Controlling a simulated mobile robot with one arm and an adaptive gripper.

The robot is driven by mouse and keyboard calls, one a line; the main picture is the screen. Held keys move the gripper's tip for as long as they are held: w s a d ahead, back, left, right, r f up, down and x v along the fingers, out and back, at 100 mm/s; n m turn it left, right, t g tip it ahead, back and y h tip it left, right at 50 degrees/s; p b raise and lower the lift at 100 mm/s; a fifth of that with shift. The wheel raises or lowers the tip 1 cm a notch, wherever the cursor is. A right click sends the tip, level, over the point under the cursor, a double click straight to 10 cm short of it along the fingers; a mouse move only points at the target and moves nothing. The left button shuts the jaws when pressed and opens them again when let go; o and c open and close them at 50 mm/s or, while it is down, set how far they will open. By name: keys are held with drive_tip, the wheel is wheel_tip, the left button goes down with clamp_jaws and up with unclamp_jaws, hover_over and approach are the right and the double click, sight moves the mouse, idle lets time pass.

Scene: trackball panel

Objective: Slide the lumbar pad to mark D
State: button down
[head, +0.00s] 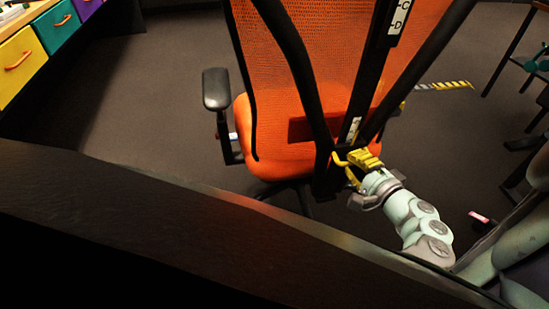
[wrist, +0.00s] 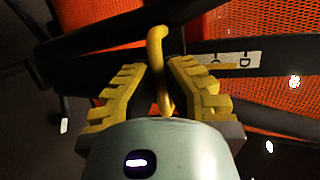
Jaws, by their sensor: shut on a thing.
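The orange mesh chair (head: 262,130) stands with its back towards me. The lumbar pad appears to be the dark red block (head: 300,130) low on the backrest, partly hidden by the black frame. A white mark strip (head: 398,17) with C and D runs up the black spine, and D also shows in the wrist view (wrist: 243,61). My gripper (head: 354,162) is low behind the backrest, its yellow fingers shut on a yellow handle (wrist: 158,45). The handle stands between the fingers in the wrist view. How it joins the pad is hidden.
A black armrest (head: 216,89) sticks out at the chair's left. A cabinet with coloured drawers (head: 20,60) stands at the far left. A dark ledge (head: 150,235) crosses the foreground. A striped yellow and white bar (head: 443,86) shows right of the chair. Floor between the cabinet and chair is clear.

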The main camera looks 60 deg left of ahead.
drive_tip(key=shift+r, duration=0.35)
drive_tip(key=c, duration=1)
unclamp_jaws()
drive_tip(key=shift+a+f, duration=0.1)
drive_tip(key=d, duration=0.4)
drive_tip(key=s+d, duration=0.1)
drive_tip(key=d, duration=0.3)
drive_tip(key=d+r, duration=0.1)
drive_tip(key=d, duration=0.3)
drive_tip(key=shift+s, duration=0.3)
